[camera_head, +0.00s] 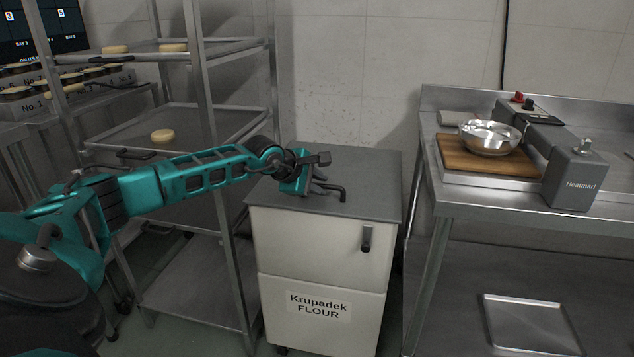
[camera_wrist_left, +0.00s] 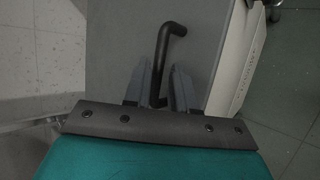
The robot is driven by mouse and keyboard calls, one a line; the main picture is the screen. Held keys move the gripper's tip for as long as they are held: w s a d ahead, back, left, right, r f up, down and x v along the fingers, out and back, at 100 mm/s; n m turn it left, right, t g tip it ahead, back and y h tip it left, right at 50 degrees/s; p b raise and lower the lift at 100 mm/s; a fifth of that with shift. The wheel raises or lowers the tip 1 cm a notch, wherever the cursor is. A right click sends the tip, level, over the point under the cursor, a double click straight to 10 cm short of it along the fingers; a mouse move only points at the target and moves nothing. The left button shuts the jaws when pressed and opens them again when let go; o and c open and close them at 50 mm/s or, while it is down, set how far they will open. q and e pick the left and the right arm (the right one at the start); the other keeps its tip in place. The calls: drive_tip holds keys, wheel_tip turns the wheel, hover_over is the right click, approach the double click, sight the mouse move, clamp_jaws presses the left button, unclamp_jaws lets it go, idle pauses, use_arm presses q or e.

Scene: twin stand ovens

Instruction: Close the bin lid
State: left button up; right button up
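The flour bin (camera_head: 325,252) is a white cabinet with a grey lid (camera_head: 368,165) on top, labelled "Krupadek FLOUR". The lid looks flat and level on the bin body. A black bent handle (camera_head: 342,192) stands on the lid; it also shows in the left wrist view (camera_wrist_left: 163,50). My left gripper (camera_head: 322,187) is low over the lid at the handle. In the left wrist view its two fingers (camera_wrist_left: 160,85) stand either side of the handle, with narrow gaps, and look open. The fingers partly hide the handle in the head view. My right gripper is not in view.
A steel rack (camera_head: 205,180) with pale round pieces on its shelves stands left of the bin. A steel table (camera_head: 480,208) with a bowl (camera_head: 489,137) on a wooden board (camera_head: 460,155) and a grey Heatmart device (camera_head: 577,180) stands close on the right. A black latch (camera_head: 366,240) protrudes from the bin front.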

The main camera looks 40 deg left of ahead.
use_arm(q)
drive_tip(key=shift+r, duration=0.1)
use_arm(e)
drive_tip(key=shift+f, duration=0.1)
use_arm(q)
drive_tip(key=shift+s+r, duration=0.2)
drive_tip(key=p+v, duration=0.1)
drive_tip(key=v, duration=1.1)
drive_tip(key=shift+s+p, duration=0.15)
drive_tip(key=shift+p, duration=0.25)
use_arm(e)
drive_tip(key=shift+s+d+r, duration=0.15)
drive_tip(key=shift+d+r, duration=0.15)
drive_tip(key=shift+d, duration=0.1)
